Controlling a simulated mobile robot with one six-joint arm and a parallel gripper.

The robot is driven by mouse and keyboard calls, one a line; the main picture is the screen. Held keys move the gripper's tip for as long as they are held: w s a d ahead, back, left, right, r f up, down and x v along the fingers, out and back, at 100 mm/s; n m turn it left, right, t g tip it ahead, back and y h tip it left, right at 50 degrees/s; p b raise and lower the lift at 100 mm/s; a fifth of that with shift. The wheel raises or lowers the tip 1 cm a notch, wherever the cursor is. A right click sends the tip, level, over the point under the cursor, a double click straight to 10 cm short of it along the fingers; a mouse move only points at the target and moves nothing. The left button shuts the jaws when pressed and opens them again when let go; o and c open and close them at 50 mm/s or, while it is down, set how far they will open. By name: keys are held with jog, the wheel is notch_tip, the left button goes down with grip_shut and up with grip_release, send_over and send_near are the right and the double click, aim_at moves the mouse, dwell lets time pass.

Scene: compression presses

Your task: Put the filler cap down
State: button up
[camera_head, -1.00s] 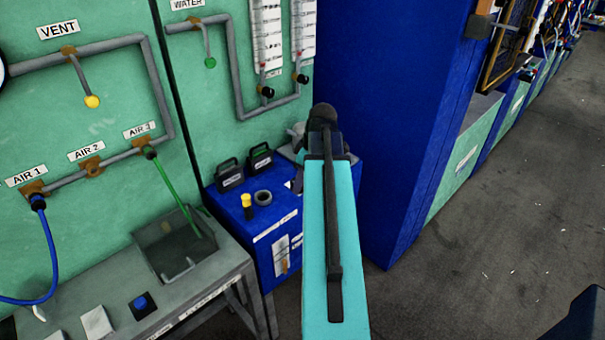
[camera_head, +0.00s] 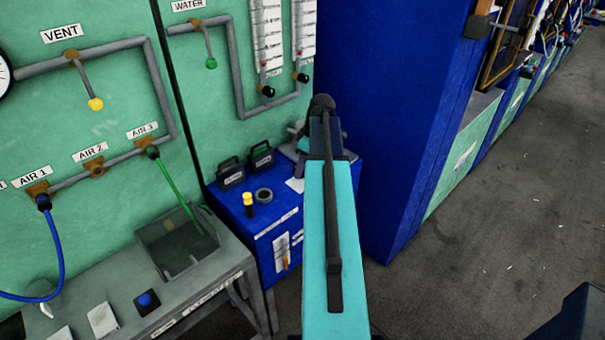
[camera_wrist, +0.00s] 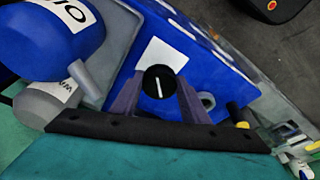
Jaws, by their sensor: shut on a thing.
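The filler cap, a black round cap with a white stripe (camera_wrist: 160,84), is between the two purple-grey fingers of my gripper (camera_wrist: 159,96) in the wrist view. My gripper is shut on it. Behind the cap is a white square (camera_wrist: 165,55) on the blue cabinet top (camera_wrist: 128,88). I cannot tell whether the cap touches the surface. In the head view my teal arm hides the cap and most of the gripper. The cabinet (camera_head: 228,204) and part of the white square (camera_head: 295,185) show beside it.
A blue container (camera_wrist: 50,35) and a grey one (camera_wrist: 48,105) stand close left in the wrist view. On the cabinet are a dark ring (camera_head: 264,195), a yellow-topped item (camera_head: 248,201) and two black handled boxes (camera_head: 230,173) (camera_head: 261,156). A tall blue panel (camera_head: 390,110) rises at right.

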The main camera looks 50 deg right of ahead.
jog(key=shift+s+p+x, duration=0.2)
jog(key=shift+p+x, duration=0.25)
jog(key=shift+x, duration=0.4)
jog(key=shift+s+p+x, duration=0.2)
jog(key=shift+p+x, duration=0.25)
jog(key=shift+x, duration=0.4)
jog(key=shift+d+f, duration=0.1)
jog(key=shift+f, duration=0.2)
jog(key=o, duration=0.9)
jog(key=shift+r, duration=0.1)
jog(key=a+b+v, duration=0.1)
jog(key=b+v, duration=0.2)
jog(key=v, duration=0.9)
jog(key=shift+d, duration=0.5)
jog(key=shift+s+r, duration=0.1)
jog(key=shift+s, duration=0.05)
